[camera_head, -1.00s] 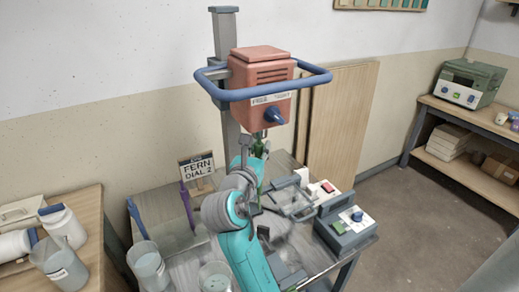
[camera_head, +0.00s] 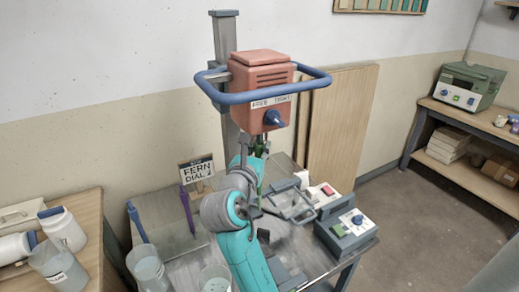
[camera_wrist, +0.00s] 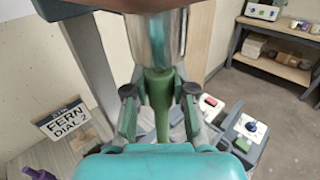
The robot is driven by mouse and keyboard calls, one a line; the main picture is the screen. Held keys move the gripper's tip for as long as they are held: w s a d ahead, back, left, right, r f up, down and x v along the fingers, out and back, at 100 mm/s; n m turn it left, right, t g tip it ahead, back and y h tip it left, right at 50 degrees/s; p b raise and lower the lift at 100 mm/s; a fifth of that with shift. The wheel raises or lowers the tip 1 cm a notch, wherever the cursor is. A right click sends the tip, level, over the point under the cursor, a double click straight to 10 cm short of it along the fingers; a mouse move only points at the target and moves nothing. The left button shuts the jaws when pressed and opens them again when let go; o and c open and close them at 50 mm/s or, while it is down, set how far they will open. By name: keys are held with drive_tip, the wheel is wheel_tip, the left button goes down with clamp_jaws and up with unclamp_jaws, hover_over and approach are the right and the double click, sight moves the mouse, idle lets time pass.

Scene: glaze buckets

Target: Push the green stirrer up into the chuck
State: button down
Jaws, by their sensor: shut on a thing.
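The green stirrer (camera_wrist: 159,98) stands upright in the wrist view, between the two fingers of my gripper (camera_wrist: 159,92). My gripper is shut on it just below the metal chuck (camera_wrist: 156,38). The stirrer's top end meets the chuck's lower end; I cannot tell how deep it sits inside. In the head view the stirrer (camera_head: 260,166) is a thin green strip under the red mixer head (camera_head: 262,88), partly hidden by my arm. The stirrer's lower part is hidden in the wrist view.
A blue guard bar (camera_head: 262,94) rings the mixer head. A sign reading FERN DIAL 2 (camera_head: 197,169) stands left of it, near a purple stirrer (camera_head: 187,208). A control box (camera_head: 346,232) stands to the right. Buckets (camera_head: 146,268) stand at the lower left.

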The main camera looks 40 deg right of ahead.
drive_tip(key=shift+r, duration=0.15)
drive_tip(key=c, duration=0.9)
unclamp_jaws()
drive_tip(key=v, duration=1.2)
